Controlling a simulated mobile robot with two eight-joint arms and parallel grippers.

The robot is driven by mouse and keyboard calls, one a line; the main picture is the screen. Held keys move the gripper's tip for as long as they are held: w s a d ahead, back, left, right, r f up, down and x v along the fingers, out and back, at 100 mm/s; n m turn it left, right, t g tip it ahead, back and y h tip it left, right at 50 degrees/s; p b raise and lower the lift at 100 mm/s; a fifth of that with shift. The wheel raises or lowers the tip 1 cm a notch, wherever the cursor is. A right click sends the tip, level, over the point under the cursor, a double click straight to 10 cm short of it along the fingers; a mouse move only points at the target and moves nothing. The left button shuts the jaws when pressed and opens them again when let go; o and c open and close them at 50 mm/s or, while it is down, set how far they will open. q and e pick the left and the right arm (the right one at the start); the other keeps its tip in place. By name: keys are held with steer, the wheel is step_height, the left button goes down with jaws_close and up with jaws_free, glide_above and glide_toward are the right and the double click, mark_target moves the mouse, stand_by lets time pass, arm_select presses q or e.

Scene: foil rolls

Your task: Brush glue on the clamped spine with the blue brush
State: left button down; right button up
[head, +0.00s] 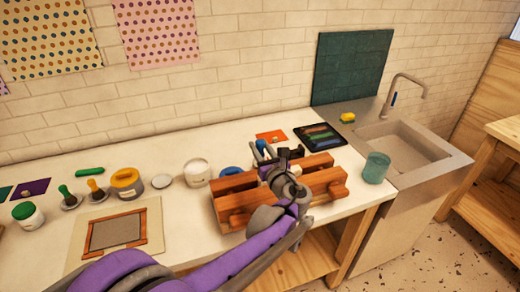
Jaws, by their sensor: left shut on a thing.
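The wooden clamp press (238,199) stands on the white counter, its reddish-brown beams running left to right. My left gripper (270,160) is over the middle of the press, shut on a slim blue thing that looks like the handle of the blue brush (261,147). The brush's bristles are hidden behind my gripper, so I cannot tell whether they touch anything. The clamped spine is mostly hidden by my gripper and wrist. A white pot (197,173) stands left of the press; I cannot see whether it holds glue. My right gripper is not in view.
A blue round item (231,172) is partly hidden behind the press. A dark tray (320,136) with coloured strips lies behind it. A teal cup (376,168) stands right, near the sink (405,142). A framed screen (115,232), yellow tub (126,183) and stampers fill the left.

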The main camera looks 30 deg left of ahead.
arm_select(q)
steer(key=shift+s, duration=0.1)
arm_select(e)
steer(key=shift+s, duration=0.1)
arm_select(q)
steer(key=shift+r, duration=0.55)
steer(key=shift+r+p, duration=0.7)
steer(key=shift+r, duration=0.25)
steer(key=shift+f, duration=0.1)
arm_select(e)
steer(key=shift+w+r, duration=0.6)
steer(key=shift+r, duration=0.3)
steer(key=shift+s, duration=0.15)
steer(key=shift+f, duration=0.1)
